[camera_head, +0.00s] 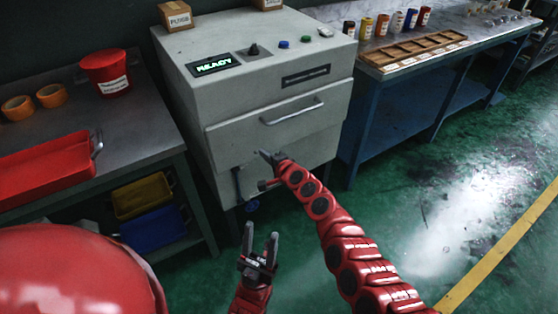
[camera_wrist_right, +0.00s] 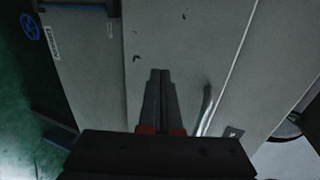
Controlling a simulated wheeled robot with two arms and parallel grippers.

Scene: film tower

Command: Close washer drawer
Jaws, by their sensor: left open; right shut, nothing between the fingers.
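The washer (camera_head: 255,75) is a grey-white cabinet with a lit "READY" display (camera_head: 213,65) on its sloped top. Its drawer front (camera_head: 245,136) carries a bar handle (camera_head: 292,112), and it juts slightly from the body. My right gripper (camera_head: 268,158) is shut and empty at the lower front of the washer, below the handle. In the right wrist view its fingers (camera_wrist_right: 158,78) point at a pale panel, with a metal handle (camera_wrist_right: 206,108) to their right; contact cannot be told. My left gripper (camera_head: 261,245) is open and empty, low over the floor.
A metal bench (camera_head: 130,128) at left holds a red tray (camera_head: 45,172), a red bucket (camera_head: 106,73) and tape rolls. A blue workbench (camera_head: 385,125) stands at right with a wooden rack (camera_head: 415,48) and canisters. Green floor (camera_head: 455,170) is free at right.

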